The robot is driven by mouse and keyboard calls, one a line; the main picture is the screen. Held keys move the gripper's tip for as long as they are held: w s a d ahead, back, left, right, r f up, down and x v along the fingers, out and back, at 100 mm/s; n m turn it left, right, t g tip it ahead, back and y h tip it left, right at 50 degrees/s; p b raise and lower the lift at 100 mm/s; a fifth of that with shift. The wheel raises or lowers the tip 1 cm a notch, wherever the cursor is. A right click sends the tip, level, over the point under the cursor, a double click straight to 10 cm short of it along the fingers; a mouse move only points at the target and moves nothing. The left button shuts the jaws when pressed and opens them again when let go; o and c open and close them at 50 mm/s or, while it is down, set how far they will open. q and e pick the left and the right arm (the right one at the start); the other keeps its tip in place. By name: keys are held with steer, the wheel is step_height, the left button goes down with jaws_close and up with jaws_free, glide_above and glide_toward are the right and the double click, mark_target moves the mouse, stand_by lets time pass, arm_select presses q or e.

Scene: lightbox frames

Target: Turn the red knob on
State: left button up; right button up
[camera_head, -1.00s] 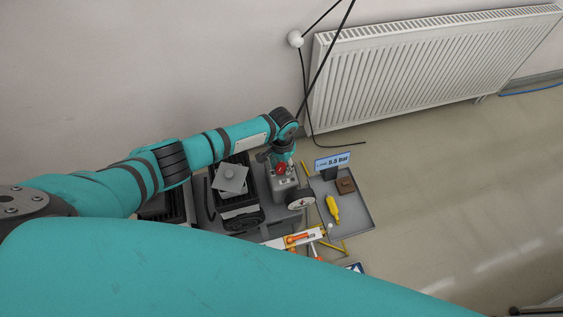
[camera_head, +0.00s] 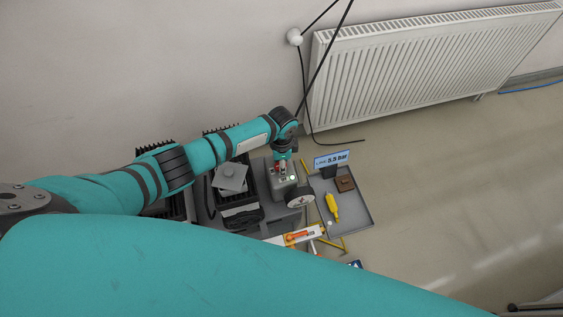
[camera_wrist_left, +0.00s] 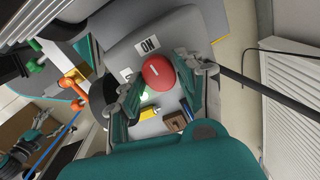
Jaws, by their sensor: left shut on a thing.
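The red knob (camera_wrist_left: 158,72) sits on a grey box (camera_head: 284,187), which stands on the workbench. In the left wrist view the knob is between the two fingers of my left gripper (camera_wrist_left: 164,80), which is shut on it. A white line on the knob's face points toward the "ON" label (camera_wrist_left: 149,45). A green light (camera_head: 292,177) glows on the box; it also shows in the left wrist view (camera_wrist_left: 143,95). In the head view my left gripper (camera_head: 282,164) reaches down from above and partly hides the knob.
Right of the box, a grey tray (camera_head: 362,214) holds a yellow tool (camera_head: 332,207) and a brown block (camera_head: 346,184). A sign (camera_head: 332,160) reads 5.5 bar. A black cable hangs by the radiator (camera_head: 430,75). Dark finned units stand left.

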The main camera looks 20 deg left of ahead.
arm_select(q)
steer(key=shift+m, duration=0.5)
steer(key=o, duration=1.1)
steer(key=shift+o, duration=0.2)
step_height(320, 180, up, 12)
